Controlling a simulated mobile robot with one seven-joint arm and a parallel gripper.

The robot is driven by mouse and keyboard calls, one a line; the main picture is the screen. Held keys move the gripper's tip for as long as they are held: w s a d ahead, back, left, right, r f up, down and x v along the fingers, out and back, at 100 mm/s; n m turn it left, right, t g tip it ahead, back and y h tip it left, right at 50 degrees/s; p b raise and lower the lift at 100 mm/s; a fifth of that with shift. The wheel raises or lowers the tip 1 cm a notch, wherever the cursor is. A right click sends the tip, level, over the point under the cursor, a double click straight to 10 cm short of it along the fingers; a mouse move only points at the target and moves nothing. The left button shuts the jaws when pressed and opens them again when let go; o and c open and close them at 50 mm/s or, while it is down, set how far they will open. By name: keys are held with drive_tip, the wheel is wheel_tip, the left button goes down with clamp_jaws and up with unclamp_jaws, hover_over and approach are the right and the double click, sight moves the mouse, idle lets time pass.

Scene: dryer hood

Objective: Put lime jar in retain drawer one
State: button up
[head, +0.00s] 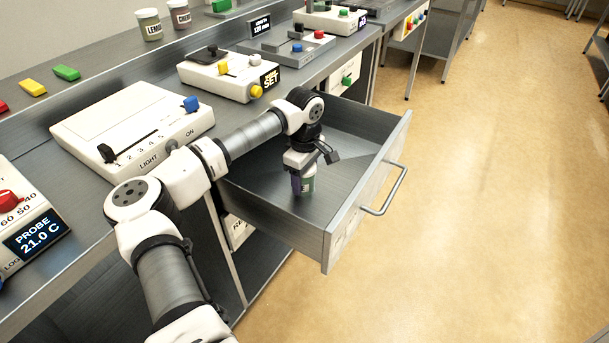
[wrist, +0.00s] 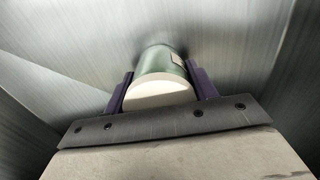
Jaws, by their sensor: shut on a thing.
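A jar with a green side and a pale lid (wrist: 160,93) is between the two purple fingers of my gripper (wrist: 160,88) in the wrist view. In the head view the jar (head: 308,184) is inside an open grey drawer (head: 345,222), low near its floor. My gripper (head: 302,182) is shut on the jar from above. The jar looks upright. I cannot tell whether its base touches the drawer floor, and its label is not readable.
The drawer is pulled out from under the bench, with a bar handle (head: 386,190) on its front. A light box (head: 132,130) and other control boxes stand on the bench top. Two labelled jars (head: 150,26) stand on the back shelf. The floor (head: 480,180) at right is clear.

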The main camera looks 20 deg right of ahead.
drive_tip(key=shift+f, duration=0.1)
drive_tip(key=o, duration=1.1)
wheel_tip(320, 180, up, 12)
drive_tip(key=shift+r+b, duration=0.2)
drive_tip(key=shift+b, duration=0.3)
